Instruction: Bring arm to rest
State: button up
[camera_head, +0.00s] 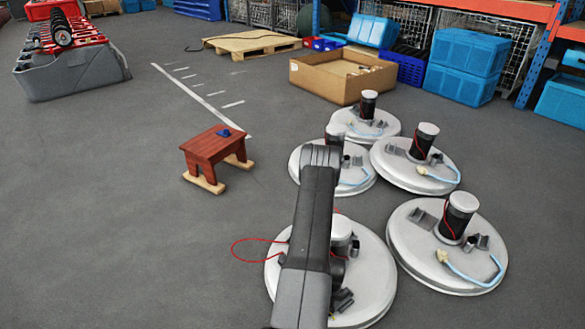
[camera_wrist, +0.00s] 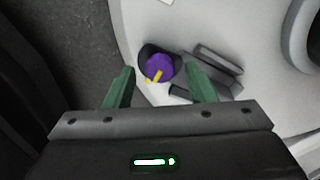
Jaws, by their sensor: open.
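In the wrist view, my gripper (camera_wrist: 159,68) is open, with its two green fingers spread apart over a white scrubber tank (camera_wrist: 140,30). Between and beyond the fingertips is a purple round cap (camera_wrist: 160,67) with a small yellow piece, sitting in a dark round socket on the tank. I cannot tell whether the fingers touch it; nothing is clamped. In the head view, my arm (camera_head: 310,225) reaches forward over the nearest middle tank (camera_head: 375,275) and hides part of it. The gripper itself is hidden there. A red wire loops out left of that tank.
Several other white tanks with black cylinders, such as one at right (camera_head: 410,225), crowd around my arm. A small red stool (camera_head: 205,152) holds a blue object (camera_head: 223,133). A cardboard box (camera_head: 325,78) and blue crates (camera_head: 465,65) stand behind.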

jog(key=n, duration=0.4)
jog(key=shift+n, duration=0.4)
jog(key=n+p, duration=0.1)
jog(key=n, duration=0.2)
jog(key=shift+n, duration=0.4)
jog(key=n+p, duration=0.1)
jog(key=n, duration=0.3)
jog(key=shift+n+p, duration=0.85)
jog(key=shift+n, duration=1.35)
